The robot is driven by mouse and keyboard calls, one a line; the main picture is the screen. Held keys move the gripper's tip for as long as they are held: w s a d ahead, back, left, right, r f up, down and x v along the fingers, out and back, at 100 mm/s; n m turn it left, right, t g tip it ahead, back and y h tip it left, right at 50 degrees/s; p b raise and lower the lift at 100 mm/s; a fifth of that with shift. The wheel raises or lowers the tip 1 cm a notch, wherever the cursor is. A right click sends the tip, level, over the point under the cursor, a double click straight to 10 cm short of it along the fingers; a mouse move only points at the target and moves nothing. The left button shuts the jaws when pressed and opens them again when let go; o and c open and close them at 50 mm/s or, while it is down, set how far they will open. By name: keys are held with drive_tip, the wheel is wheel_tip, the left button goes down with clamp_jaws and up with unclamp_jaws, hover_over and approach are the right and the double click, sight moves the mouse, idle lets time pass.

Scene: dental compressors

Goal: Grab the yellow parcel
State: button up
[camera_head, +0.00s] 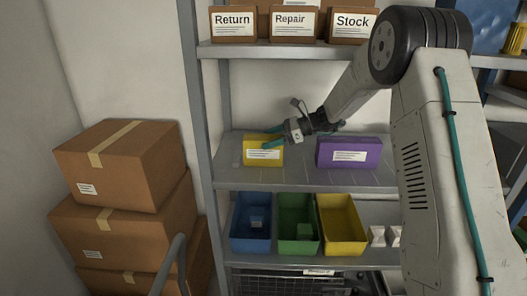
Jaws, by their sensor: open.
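The yellow parcel (264,157) stands on the middle shelf, near the left post, with a white label on its front. My gripper (274,143) is at the parcel, over its upper front part in the picture, with its teal fingers pointing left. Its jaws are open. I cannot tell whether the fingers touch the parcel or are just in front of it. The gripper hides part of the parcel's top and right side.
A purple parcel (348,153) stands to the right on the same shelf. Blue (250,245), green (299,247) and yellow (343,246) bins sit on the shelf below. Boxes labelled Return, Repair and Stock are above. Cardboard boxes (120,162) are stacked at left.

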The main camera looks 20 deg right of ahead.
drive_tip(key=shift+w+a+f, duration=0.15)
drive_tip(key=shift+a+f, duration=0.15)
drive_tip(key=shift+a, duration=0.2)
drive_tip(key=c, duration=1.3)
drive_tip(key=shift+o, duration=0.2)
drive_tip(key=shift+r, duration=0.2)
